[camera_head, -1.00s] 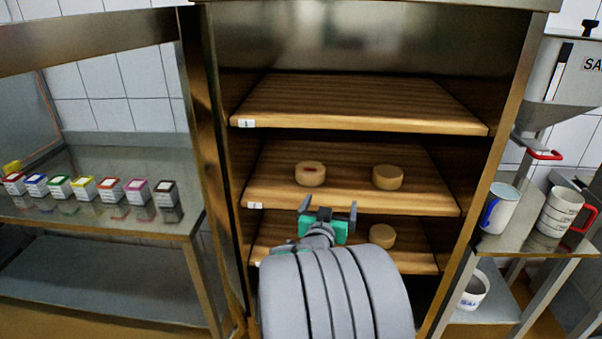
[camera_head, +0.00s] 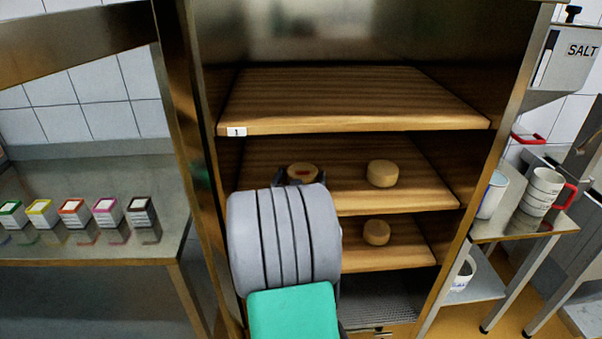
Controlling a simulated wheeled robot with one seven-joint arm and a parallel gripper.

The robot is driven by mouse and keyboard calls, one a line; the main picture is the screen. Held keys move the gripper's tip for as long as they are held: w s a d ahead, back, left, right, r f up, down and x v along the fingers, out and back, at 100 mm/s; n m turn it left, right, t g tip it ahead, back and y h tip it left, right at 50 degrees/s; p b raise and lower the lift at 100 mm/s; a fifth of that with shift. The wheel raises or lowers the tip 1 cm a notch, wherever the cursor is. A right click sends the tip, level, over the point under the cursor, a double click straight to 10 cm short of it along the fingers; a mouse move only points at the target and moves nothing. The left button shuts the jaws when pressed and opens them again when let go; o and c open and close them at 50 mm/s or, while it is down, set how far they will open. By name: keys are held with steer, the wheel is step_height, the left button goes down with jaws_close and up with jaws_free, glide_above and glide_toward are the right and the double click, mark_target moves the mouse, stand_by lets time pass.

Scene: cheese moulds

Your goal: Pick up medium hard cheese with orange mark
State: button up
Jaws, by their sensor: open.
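A round cheese (camera_head: 302,171) with a reddish-orange mark lies at the left on the middle wooden shelf (camera_head: 432,190). My gripper (camera_head: 301,178) is at this cheese, its fingertips showing just in front of it and at its sides. The gripper is open; whether the fingers touch the cheese cannot be told. My grey arm hides most of the gripper and the cheese's lower front. A plain cheese (camera_head: 382,173) sits to the right on the same shelf. Another plain cheese (camera_head: 376,233) sits on the lower shelf (camera_head: 412,252).
The top shelf (camera_head: 350,100), labelled 1, is empty above my gripper. The cabinet's metal post (camera_head: 190,150) stands close on the left. Coloured boxes (camera_head: 72,213) line a left table. Cups (camera_head: 545,190) and a salt dispenser (camera_head: 565,60) are at the right.

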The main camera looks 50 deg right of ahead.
steer(key=shift+x, duration=0.95)
steer(key=shift+s, duration=0.1)
steer(key=c, duration=1.2)
